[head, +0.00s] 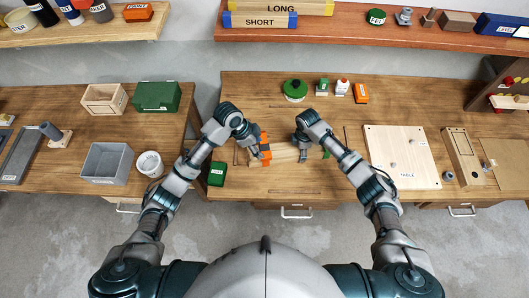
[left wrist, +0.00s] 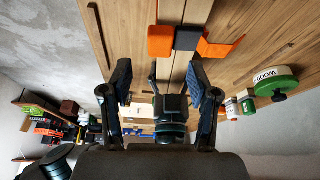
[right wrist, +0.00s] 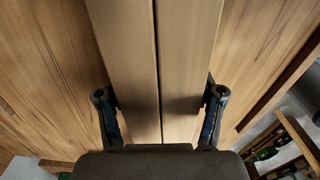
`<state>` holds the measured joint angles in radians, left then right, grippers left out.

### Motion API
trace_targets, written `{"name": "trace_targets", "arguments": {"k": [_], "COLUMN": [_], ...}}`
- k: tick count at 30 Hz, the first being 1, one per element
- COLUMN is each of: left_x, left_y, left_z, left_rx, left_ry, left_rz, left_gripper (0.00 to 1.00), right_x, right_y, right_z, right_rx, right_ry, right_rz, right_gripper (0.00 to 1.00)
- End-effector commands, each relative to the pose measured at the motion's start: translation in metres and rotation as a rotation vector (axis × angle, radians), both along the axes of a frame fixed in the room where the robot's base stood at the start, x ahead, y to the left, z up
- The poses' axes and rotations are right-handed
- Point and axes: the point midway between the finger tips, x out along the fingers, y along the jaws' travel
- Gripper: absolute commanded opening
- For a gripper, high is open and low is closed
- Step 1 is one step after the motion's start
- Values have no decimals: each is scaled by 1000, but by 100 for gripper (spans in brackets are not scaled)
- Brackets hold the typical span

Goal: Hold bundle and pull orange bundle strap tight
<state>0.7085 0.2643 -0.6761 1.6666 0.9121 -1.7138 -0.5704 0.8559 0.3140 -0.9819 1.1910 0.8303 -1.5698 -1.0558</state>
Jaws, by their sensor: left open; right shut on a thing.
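The bundle (head: 285,154) of pale wooden slats lies on the middle workbench. In the right wrist view its slats (right wrist: 125,60) run lengthwise between my right fingers. My right gripper (head: 303,154) is shut around the bundle's right part. The orange strap (head: 265,138) crosses the bundle's left part. In the left wrist view the strap (left wrist: 160,41) shows with a dark buckle (left wrist: 187,38) and an orange tail (left wrist: 221,48) sticking out to the right. My left gripper (head: 254,152) is open beside the strap, apart from the tail; its fingers (left wrist: 159,80) hold nothing visible.
A green strip (head: 326,154) shows right of my right gripper. A green box (head: 217,173) stands front left. A green round container (head: 295,90) and small bottles stand behind. A pale board (head: 402,155) lies right. A shelf (head: 460,42) overhangs the back.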

Motion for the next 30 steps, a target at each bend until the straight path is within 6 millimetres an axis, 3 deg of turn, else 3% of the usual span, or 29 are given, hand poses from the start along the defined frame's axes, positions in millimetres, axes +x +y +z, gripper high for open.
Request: {"name": "trace_targets", "arguments": {"k": [3,9,21,23,28,30], "left_x": [1,3,4,4,4,4], "left_y": [-10,-21,-24,-24,-24,-24], "left_z": [-24,-51,-61,-61,-61,-61], "left_rx": [-1,-1,-1,-1,-1,-1], "left_ry": [4,2,-1,-1,-1,0], "left_rz": [2,2,4,4,4,3], "left_gripper": [60,60,60,48,5,0], "right_x": [-4,-4,-4,-4,-4,-4], "right_y": [0,0,0,0,0,0], "right_z": [-5,-5,-5,-5,-5,-5], "right_rx": [-3,-3,-2,-2,-2,-2], "right_ry": [10,11,11,11,11,11], "right_rz": [0,-1,-1,-1,-1,-1], "right_gripper": [4,4,4,4,4,4]}}
